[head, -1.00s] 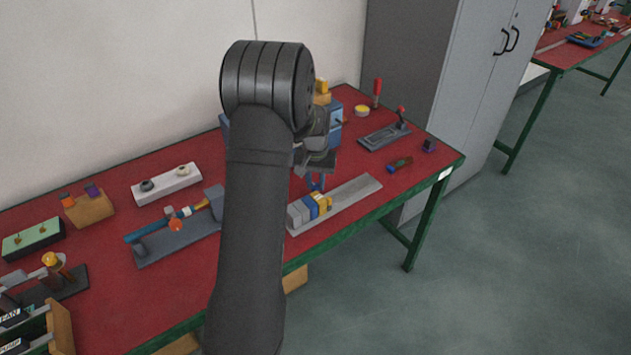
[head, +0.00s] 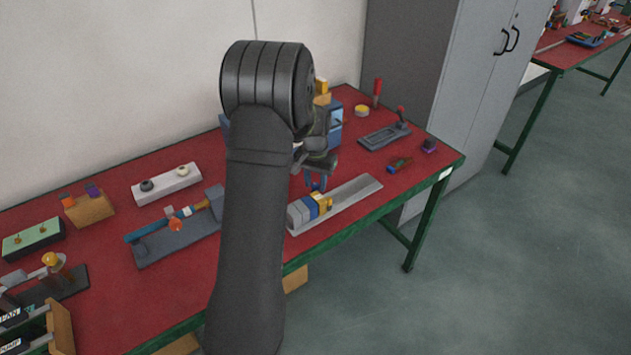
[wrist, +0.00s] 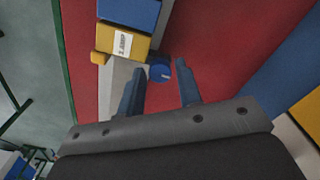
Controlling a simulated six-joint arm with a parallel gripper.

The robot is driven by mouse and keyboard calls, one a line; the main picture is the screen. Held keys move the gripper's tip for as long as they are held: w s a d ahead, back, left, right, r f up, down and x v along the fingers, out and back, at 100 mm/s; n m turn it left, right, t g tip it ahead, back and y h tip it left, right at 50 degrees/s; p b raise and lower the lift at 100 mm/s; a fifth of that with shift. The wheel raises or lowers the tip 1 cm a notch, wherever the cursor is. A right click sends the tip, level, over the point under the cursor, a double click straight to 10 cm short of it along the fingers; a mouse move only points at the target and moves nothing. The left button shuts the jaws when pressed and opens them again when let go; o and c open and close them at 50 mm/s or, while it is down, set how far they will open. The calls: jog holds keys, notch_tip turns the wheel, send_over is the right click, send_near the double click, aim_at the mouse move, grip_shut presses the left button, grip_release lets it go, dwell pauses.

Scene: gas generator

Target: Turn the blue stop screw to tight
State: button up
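The blue stop screw (wrist: 160,72) shows in the wrist view as a small round blue knob beside the yellow block (wrist: 121,42) and the grey rail (wrist: 122,72). My gripper (wrist: 161,67) is open, its two dark blue fingers apart. In the picture the knob lies between the fingertips, with a gap on each side; I cannot tell the depth. In the head view my gripper (head: 316,184) points down just behind the blocks on the rail (head: 350,195). I cannot make out the screw there.
A blue block (wrist: 130,12) sits beside the yellow one. A blue-grey machine (head: 335,118) stands close behind my gripper. A screwdriver (head: 400,164) and a lever plate (head: 383,137) lie to the right.

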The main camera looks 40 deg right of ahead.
aim_at(315, 185)
jog(key=shift+o, duration=0.9)
notch_tip(315, 185, up, 18)
jog(key=shift+f, duration=0.25)
jog(key=shift+f, duration=0.15)
notch_tip(315, 185, down, 17)
jog(key=shift+f, duration=0.1)
dwell(0.4)
